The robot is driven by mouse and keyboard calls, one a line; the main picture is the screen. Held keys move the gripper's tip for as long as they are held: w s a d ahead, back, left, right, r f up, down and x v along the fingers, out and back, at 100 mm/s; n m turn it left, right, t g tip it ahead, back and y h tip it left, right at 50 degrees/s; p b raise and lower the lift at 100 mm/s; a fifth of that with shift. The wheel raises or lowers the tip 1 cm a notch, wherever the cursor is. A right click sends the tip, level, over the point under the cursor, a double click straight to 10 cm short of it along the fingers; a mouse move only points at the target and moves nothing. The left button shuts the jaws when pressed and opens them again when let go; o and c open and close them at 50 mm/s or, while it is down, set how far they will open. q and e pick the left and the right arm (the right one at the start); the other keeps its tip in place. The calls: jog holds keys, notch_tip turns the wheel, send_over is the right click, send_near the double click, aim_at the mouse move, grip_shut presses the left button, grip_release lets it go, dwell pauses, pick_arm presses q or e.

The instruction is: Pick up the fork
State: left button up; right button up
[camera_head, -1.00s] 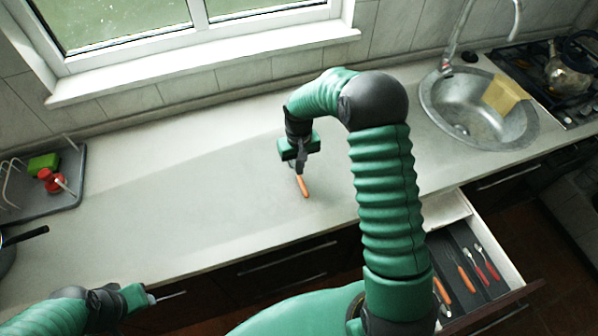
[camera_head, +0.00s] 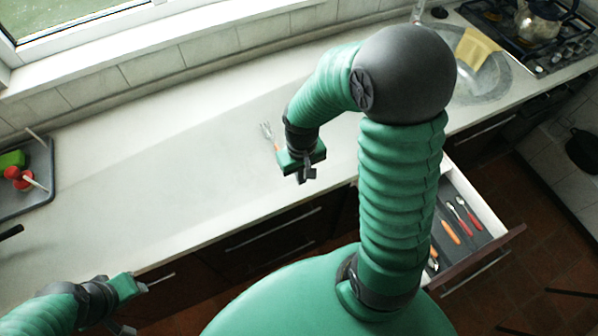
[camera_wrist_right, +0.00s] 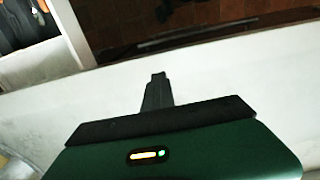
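The fork (camera_head: 268,134) shows in the head view on the pale countertop, with its metal tines toward the window and the start of its orange handle visible. The rest of the handle is hidden behind my right gripper (camera_head: 302,178). That gripper points down near the counter's front edge. In the right wrist view its dark finger shape (camera_wrist_right: 157,92) stands over bare counter, and no fork shows there. I cannot tell whether its fingers are apart or touch the handle. My left gripper (camera_head: 148,285) is at lower left, in front of the counter and away from the fork; its opening is unclear.
An open drawer (camera_head: 490,222) with several utensils, some orange and red, is at right below the counter. A sink (camera_head: 482,82) with a yellow cloth and a stove (camera_head: 545,45) lie beyond. A grey rack (camera_head: 38,190) is at far left. The counter's middle is clear.

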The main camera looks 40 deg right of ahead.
jog(key=o, duration=1.7)
jog(key=shift+r, duration=0.1)
